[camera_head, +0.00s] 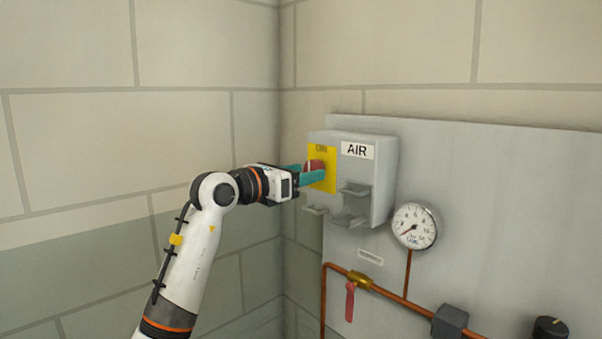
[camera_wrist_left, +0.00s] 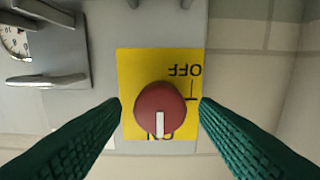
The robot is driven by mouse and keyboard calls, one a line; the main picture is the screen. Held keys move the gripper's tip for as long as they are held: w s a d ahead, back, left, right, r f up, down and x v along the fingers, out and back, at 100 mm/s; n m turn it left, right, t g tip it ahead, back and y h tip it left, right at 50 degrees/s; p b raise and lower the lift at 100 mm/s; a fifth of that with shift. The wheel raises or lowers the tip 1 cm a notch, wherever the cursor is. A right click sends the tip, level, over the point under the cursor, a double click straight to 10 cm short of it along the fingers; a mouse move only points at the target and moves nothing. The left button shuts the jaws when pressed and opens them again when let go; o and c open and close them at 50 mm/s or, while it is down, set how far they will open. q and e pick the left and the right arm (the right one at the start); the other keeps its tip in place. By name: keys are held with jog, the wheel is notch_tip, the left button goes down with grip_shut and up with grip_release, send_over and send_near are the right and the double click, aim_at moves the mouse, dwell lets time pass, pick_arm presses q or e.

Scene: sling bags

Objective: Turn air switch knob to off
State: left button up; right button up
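The grey air switch box (camera_head: 384,180) carries an "AIR" label and a yellow plate (camera_head: 326,184) on its left face. The round red knob (camera_head: 315,164) sits on this plate. In the left wrist view the knob (camera_wrist_left: 160,108) has a white mark pointing down at the partly covered "ON" lettering; "OFF" shows upside down at the plate's upper right. My left gripper (camera_head: 311,173) is at the plate. In the left wrist view its green fingers (camera_wrist_left: 160,104) are spread either side of the knob, with gaps on both sides. My right gripper is not in view.
Small grey brackets (camera_head: 352,204) stick out from the box's front and lower side. A pressure gauge (camera_head: 414,226), copper pipe (camera_head: 398,298) and red valve lever (camera_head: 350,302) are on the grey panel (camera_head: 500,200). A block wall (camera_head: 80,150) stands at left.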

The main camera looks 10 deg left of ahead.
pick_arm(q)
jog(key=c, duration=0.8)
